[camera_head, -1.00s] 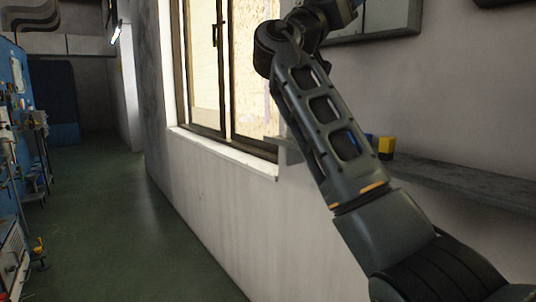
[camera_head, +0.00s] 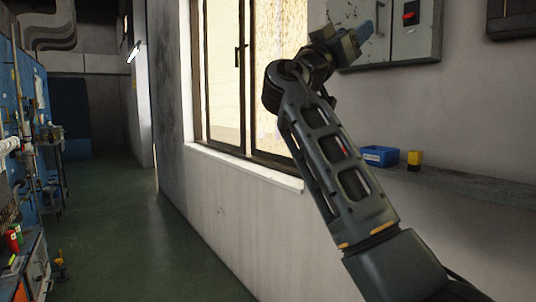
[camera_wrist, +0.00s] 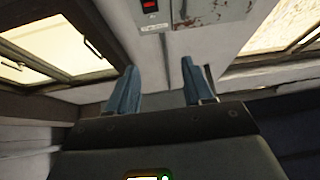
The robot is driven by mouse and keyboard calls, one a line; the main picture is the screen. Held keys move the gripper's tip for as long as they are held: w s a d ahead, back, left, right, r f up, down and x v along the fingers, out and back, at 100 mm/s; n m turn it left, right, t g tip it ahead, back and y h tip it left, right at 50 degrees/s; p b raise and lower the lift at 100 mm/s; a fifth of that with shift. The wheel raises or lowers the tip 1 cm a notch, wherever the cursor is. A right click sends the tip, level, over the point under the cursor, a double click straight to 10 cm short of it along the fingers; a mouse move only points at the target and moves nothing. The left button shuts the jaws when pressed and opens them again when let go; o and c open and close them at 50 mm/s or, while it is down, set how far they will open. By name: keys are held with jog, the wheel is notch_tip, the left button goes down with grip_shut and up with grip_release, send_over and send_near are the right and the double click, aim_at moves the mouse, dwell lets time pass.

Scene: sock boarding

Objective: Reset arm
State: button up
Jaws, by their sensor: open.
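My gripper (camera_wrist: 158,88) is open in the wrist view, with its two blue fingers apart and nothing between them. In the head view my arm rises from the lower right, and my gripper (camera_head: 361,33) is at its top end, in front of a grey wall box. The wall box (camera_wrist: 205,12) also shows beyond the fingers in the wrist view. My gripper appears clear of the wall and the shelf and touches nothing that I can see.
A grey shelf (camera_head: 470,188) on the right wall holds a blue bin (camera_head: 380,155) and a yellow-and-black item (camera_head: 414,160). A window (camera_head: 250,75) is behind my arm. A blue machine or rack (camera_head: 30,90) stands at left. The green floor (camera_head: 135,225) between is clear.

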notch_tip(320, 180, down, 32)
jog(key=a+n+t+y+p, duration=0.1)
jog(key=n+t+y, duration=0.2)
jog(key=n+y, duration=0.7)
jog(key=s+f+n+g+y, duration=0.1)
jog(key=s+f+y, duration=0.2)
jog(key=s+f, duration=0.6)
jog(key=s+f+n+g+y, duration=0.1)
jog(key=s+f+y, duration=0.4)
jog(key=f, duration=0.7)
jog(key=s+d+f+g+y+p, duration=0.1)
jog(key=s+f, duration=0.3)
jog(key=s, duration=0.8)
jog(key=s+d+f+y+p, duration=0.1)
jog(key=s+f, duration=0.3)
jog(key=s, duration=0.8)
jog(key=s+d+r, duration=0.1)
jog(key=s+r, duration=0.2)
jog(key=s, duration=0.4)
jog(key=s+d+r+m, duration=0.1)
jog(key=s+d+r, duration=0.1)
jog(key=s+r, duration=0.2)
jog(key=s+d+r+m, duration=0.1)
jog(key=s+r, duration=0.2)
jog(key=s, duration=0.7)
jog(key=shift+d+r+g+h+p, duration=0.15)
jog(key=shift+r+g+h+p, duration=0.15)
jog(key=shift+r+h+p, duration=0.1)
jog(key=shift+f, duration=0.1)
